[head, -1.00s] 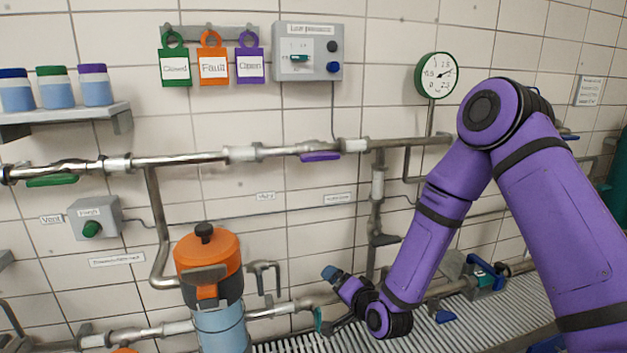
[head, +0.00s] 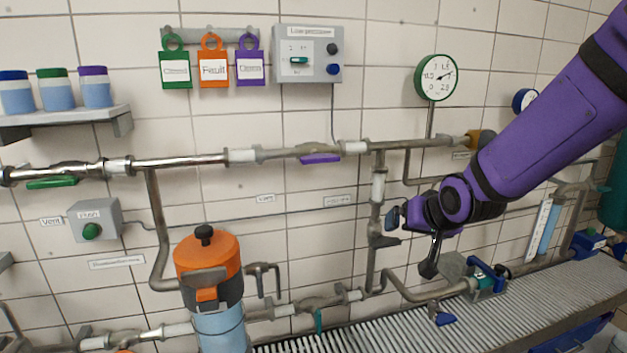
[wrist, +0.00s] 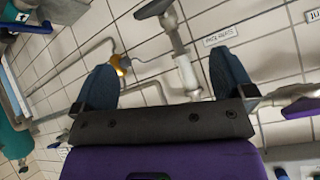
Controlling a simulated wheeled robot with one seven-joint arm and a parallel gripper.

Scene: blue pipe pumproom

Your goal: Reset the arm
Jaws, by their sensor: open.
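My arm is purple with dark joints and enters the head view from the upper right. My gripper (head: 412,214) is at its lower end, in front of the tiled wall and close to the vertical pipe in the picture. In the wrist view the two blue-grey fingers of my gripper (wrist: 165,85) stand wide apart. Nothing is between them but the view of wall and pipes behind. My gripper is open and empty.
A pipe (head: 195,160) with a purple handle (head: 320,158) runs along the wall. An orange-topped canister (head: 207,262) stands front left. A pump fitting (head: 485,275) and grating (head: 560,275) lie below my gripper. A gauge (head: 436,78) hangs above.

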